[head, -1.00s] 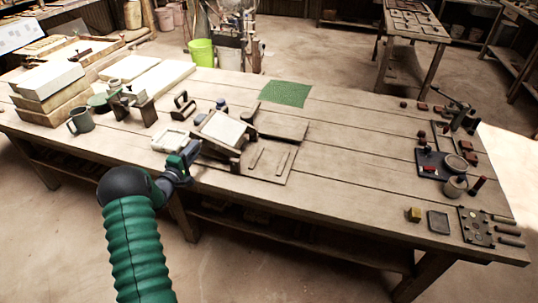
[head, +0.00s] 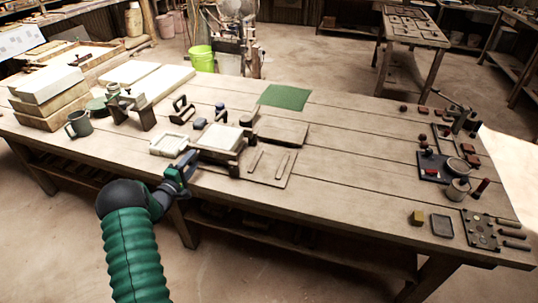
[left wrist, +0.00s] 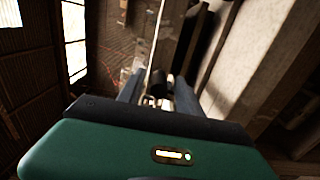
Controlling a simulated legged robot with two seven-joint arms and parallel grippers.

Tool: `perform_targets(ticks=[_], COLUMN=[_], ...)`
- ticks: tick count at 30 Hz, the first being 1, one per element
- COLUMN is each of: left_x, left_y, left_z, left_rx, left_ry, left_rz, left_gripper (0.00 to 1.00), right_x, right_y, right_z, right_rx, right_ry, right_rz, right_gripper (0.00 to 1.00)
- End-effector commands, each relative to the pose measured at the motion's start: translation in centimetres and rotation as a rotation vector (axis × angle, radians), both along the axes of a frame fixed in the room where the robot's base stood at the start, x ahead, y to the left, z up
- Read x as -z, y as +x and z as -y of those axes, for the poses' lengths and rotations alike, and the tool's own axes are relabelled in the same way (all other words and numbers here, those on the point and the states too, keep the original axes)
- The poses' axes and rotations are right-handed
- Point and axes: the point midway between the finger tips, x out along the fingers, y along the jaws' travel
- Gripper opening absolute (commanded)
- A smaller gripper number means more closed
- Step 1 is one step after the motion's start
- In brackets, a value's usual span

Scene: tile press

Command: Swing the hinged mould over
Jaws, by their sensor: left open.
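The hinged mould (head: 220,138), a wooden frame with a pale white face, lies nearly flat at the left-middle of the bench. A wooden board (head: 283,131) lies to its right. My left gripper (head: 188,164) is by the mould's near left edge, with its jaws open. In the left wrist view my two fingers (left wrist: 157,92) point away from the camera, with a dark rounded part (left wrist: 157,81) showing between them. Whether they touch the mould cannot be told. My right gripper is not in view.
A pale tray (head: 170,144) sits left of the mould, and a dark handled tool (head: 181,110) stands behind. A flat board with two strips (head: 268,167) lies at the front right. A green mat (head: 285,97) lies behind. The bench's middle right is clear.

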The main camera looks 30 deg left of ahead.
Motion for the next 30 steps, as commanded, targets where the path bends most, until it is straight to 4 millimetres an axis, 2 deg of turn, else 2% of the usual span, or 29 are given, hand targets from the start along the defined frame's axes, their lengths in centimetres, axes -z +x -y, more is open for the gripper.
perform_targets(ticks=[3,15,28,30], left_x=[-0.5,-0.3,-0.1,-0.3], left_y=[-1.8,-6.9,-7.1,-6.5], left_z=[0.3,1.6,1.7,2.0], left_rx=[-0.003,-0.002,-0.001,0.0], left_ry=[-0.002,0.0,0.001,0.017], left_rz=[-0.001,-0.001,0.0,-0.018], left_gripper=[0.42,0.42,0.42,0.42], right_x=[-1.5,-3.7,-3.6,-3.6], right_y=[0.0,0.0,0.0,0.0], right_z=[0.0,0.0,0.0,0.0], right_rx=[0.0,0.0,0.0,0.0], right_ry=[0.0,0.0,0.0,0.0], right_rz=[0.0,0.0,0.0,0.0], right_gripper=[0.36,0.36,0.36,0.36])
